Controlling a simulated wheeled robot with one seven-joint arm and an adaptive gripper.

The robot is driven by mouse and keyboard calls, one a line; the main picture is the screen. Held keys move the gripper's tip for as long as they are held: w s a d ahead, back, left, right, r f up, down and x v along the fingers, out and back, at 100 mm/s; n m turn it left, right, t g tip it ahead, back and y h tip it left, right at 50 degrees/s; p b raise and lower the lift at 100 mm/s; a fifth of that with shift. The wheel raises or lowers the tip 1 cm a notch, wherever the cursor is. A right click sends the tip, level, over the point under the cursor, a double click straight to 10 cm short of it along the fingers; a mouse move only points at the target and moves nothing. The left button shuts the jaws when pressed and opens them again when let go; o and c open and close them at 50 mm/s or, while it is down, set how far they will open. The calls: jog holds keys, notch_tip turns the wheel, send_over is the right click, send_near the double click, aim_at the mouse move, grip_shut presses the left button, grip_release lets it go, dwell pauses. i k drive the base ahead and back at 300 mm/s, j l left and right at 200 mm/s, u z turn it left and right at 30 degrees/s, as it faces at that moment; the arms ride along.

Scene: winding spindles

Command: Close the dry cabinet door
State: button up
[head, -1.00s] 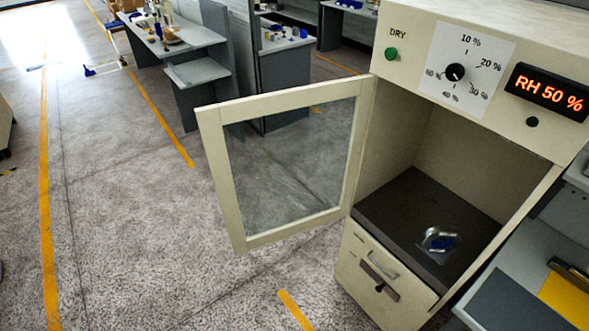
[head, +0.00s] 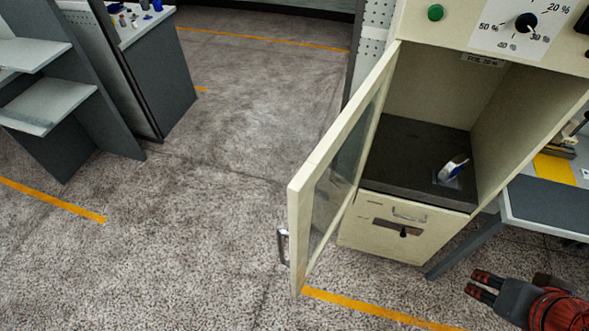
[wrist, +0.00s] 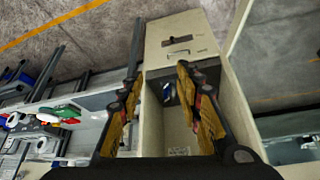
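The dry cabinet (head: 415,224) is cream with a dark shelf inside. Its glass-paned door (head: 296,235) stands wide open on the left, hinged at the cabinet's left side, with a metal handle (head: 283,246) near its free edge. My gripper (head: 474,284) is at the lower right in the head view, in front of the cabinet and well apart from the door. It is open and empty in the wrist view (wrist: 160,75), with the cabinet (wrist: 183,30) upside down beyond the fingers. A door edge (wrist: 238,25) shows there at right.
A small blue-and-white item (head: 452,168) lies on the shelf inside. A grey workbench (head: 548,207) stands right of the cabinet. Grey desks (head: 150,85) stand at the far left. The floor left of the door is clear.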

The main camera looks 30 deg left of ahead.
aim_at(306, 249)
jog(key=k+j, duration=0.1)
jog(key=j, duration=0.25)
jog(key=k+j, duration=0.1)
jog(key=j, duration=0.25)
jog(key=k+j, duration=0.1)
jog(key=j, duration=0.3)
jog(key=k+j, duration=0.1)
jog(key=j, duration=0.25)
jog(key=k+j, duration=0.1)
jog(key=j, duration=0.25)
